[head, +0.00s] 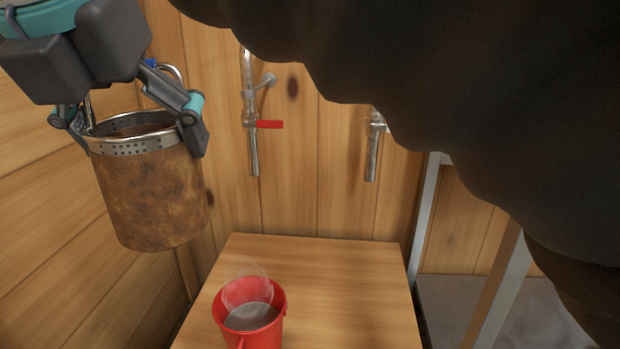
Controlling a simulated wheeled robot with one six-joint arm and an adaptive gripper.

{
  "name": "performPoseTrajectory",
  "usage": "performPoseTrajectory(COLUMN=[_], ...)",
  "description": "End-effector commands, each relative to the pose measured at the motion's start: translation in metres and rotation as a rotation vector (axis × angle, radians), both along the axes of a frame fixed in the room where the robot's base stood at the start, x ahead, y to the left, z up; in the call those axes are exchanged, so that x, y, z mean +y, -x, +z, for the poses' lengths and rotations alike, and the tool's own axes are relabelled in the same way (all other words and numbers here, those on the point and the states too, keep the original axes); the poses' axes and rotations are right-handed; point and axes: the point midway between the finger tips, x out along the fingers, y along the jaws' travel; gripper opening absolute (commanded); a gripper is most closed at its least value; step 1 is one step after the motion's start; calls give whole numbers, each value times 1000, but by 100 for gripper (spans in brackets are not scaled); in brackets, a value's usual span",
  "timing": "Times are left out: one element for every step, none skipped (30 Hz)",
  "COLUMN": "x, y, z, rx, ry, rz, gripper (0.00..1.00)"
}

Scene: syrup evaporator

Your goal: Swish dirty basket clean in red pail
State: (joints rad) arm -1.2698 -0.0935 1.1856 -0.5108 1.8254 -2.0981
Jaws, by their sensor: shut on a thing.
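The dirty basket (152,195) hangs upright at the left in the head view, a metal cylinder with a perforated rim and brown, stained walls. My gripper (130,122) is shut on it near the rim, with a finger showing at each side. What exactly the fingers grip is partly hidden. The basket is in the air, up and to the left of the red pail in the picture, apart from it. The red pail (231,330) stands on the wooden table at the bottom. It holds greyish liquid, with a faint pale haze above it.
The wooden table (340,290) is bare to the right of the pail. A pipe with a red-handled valve (250,122) and a second pipe (373,150) run down the plank wall. A large dark rounded shape (470,80) blocks the upper right. Pale metal posts (426,215) stand at the right.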

Motion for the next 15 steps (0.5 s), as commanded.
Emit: performPoseTrajectory(x=[5, 8, 13, 16, 20, 23, 26, 27, 29, 30, 31, 32, 32, 32, 31], y=[-9, -16, -26, -35, -44, -58, -68, -79, -92, -103, -112, -125, -135, -144, -156], z=[-13, -20, -32, -42, -53, -68, -80, -92, -107, -119, -131, -147, -159, -172, -188], rx=[-2, -4, -7, -11, -13, -16, -18, -20, -22, -23, -24, -24, -24, -24, -23], ry=[6, 7, 10, 12, 14, 15, 17, 19, 18, 19, 20, 20, 20, 19, 19], rz=[-14, -23, -36, -47, -61, -79, -93, -106, -124, -137, -148, -163, -175, -186, -200], gripper=[46, 46, 46, 46, 46, 46, 46, 46, 46, 46, 46, 46, 46, 46, 46])
